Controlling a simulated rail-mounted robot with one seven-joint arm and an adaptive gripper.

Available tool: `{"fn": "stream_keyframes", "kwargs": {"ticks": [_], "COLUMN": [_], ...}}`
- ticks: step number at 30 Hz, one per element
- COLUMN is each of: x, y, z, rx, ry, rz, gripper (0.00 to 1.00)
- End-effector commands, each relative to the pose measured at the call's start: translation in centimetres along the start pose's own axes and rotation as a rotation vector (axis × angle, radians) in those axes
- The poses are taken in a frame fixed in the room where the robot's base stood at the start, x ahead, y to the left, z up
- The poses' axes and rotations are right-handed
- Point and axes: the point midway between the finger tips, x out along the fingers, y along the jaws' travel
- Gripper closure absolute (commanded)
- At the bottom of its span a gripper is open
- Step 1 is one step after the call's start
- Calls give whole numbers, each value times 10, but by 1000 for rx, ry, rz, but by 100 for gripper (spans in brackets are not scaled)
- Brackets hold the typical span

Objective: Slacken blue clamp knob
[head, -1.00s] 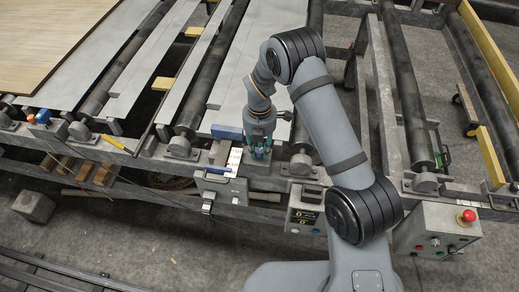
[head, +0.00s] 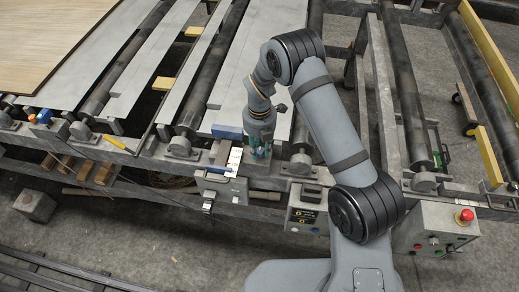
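My gripper (head: 259,152) points down at the front edge of the roller frame, right of a grey clamp-like fixture (head: 222,160) with a white strip. Teal parts show at its fingertips, but they are too small to tell whether the fingers are open, shut or holding something. A blue block (head: 227,132) sits on the fixture's far side, just left of my gripper. I cannot make out a separate blue clamp knob; it may be hidden at the fingertips.
A yellow-handled tool (head: 117,142) lies on the frame's front beam. A grey control box with a red button (head: 465,217) stands at the right, and a smaller switch box (head: 307,218) hangs below the beam. A wood veneer sheet (head: 50,40) lies upper left.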

Motion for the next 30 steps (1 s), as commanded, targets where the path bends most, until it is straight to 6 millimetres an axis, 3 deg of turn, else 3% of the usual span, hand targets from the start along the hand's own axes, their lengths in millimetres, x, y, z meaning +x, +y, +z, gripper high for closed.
{"fn": "stream_keyframes", "kwargs": {"ticks": [5, 16, 30], "x": [0, -4, -53], "y": [0, 0, 0], "z": [0, 0, 0], "rx": [7, 8, 8], "ry": [1, 0, 0], "rz": [0, 0, 0], "gripper": [63, 62, 62]}}
